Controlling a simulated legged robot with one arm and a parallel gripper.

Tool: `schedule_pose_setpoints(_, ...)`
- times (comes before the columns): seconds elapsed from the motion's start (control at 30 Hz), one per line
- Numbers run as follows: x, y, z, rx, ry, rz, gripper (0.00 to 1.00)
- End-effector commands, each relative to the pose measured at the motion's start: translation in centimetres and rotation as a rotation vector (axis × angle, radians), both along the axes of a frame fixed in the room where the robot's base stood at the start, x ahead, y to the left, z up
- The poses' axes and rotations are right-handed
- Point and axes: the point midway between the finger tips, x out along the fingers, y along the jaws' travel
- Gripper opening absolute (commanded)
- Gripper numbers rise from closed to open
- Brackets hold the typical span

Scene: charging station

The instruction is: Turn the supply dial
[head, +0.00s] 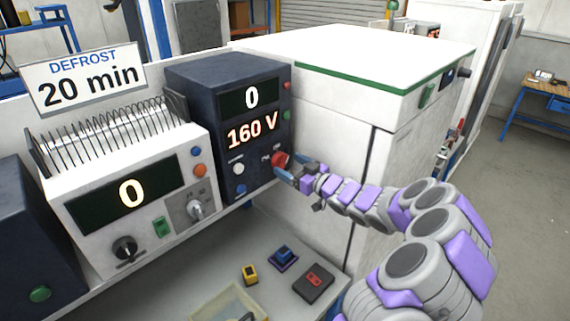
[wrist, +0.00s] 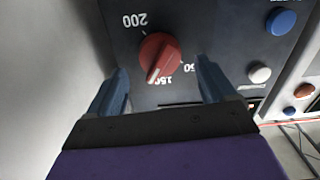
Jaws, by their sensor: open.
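The supply dial is a red knob (head: 279,160) low on the right of the dark supply box (head: 190,90), whose display reads 0 and 160 V. In the wrist view the red knob (wrist: 158,58) sits between my fingertips, with labels 200 and 150 around it, seen upside down. Its pointer line is toward the 150 label. My gripper (head: 290,172) is in front of the knob. In the wrist view my gripper (wrist: 163,88) is open, with one blue finger on each side of the knob and visible gaps to it.
Left of the supply box stands a white unit (head: 85,215) with a display of 0, a black knob (head: 125,248) and a grey knob (head: 195,209). A sign (head: 85,78) reads DEFROST 20 min. A white cabinet (head: 330,130) stands right of the box. Small items lie on the lower shelf (head: 215,265).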

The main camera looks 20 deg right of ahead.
Motion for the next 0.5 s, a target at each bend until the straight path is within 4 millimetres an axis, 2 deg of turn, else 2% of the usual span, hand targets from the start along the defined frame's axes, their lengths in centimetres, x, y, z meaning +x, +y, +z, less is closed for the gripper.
schedule_pose_setpoints(0.2, 2.0, 0.7, 0.0, -0.002, -0.001, -0.001, 0.84)
schedule_pose_setpoints(0.5, 2.8, 1.0, 0.0, 0.0, 0.001, -0.001, 0.84)
